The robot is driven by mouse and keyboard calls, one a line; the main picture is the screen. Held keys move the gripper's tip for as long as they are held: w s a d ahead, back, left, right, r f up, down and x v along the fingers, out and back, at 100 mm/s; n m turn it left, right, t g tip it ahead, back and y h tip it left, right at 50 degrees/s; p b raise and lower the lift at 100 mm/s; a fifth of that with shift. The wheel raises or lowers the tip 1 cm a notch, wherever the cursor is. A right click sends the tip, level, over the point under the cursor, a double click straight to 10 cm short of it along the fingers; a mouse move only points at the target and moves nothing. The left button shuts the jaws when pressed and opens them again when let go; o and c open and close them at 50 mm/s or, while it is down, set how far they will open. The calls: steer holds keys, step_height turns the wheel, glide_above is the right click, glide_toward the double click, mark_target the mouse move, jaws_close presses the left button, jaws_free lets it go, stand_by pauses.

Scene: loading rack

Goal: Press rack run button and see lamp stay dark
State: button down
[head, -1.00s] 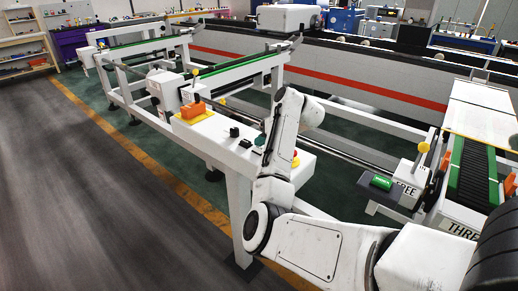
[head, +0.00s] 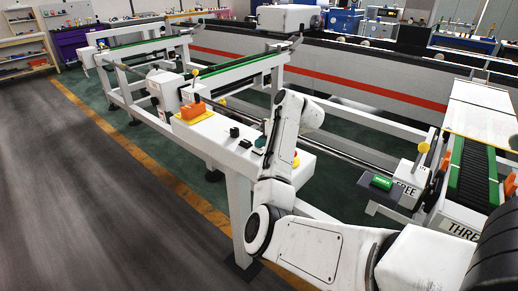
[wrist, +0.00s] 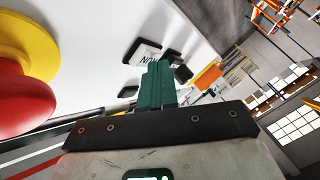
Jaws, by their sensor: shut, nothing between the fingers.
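My gripper (wrist: 157,68) shows in the wrist view with its teal fingers closed together and nothing between them. They point over the white control panel (wrist: 85,25), close to a plate with an upside-down RUN label (wrist: 145,53). Small dark parts (wrist: 183,74) sit beside the label; the fingers partly cover this area, and I cannot tell whether they touch a button. In the head view the panel (head: 213,136) carries black controls (head: 234,132), and the teal fingertips show just right of them. I cannot make out a lit lamp.
A red mushroom button (wrist: 22,100) on a yellow base stands close left of my gripper in the wrist view. An orange block (head: 191,111) and a yellow-knobbed lever (head: 195,73) are at the panel's far end. The left floor is clear.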

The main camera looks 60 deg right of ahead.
mark_target(262, 150)
steer(key=shift+r+p, duration=0.8)
steer(key=shift+r, duration=0.1)
step_height(262, 150, up, 5)
steer(key=p, duration=0.4)
steer(key=shift+p, duration=0.35)
stand_by(0.4)
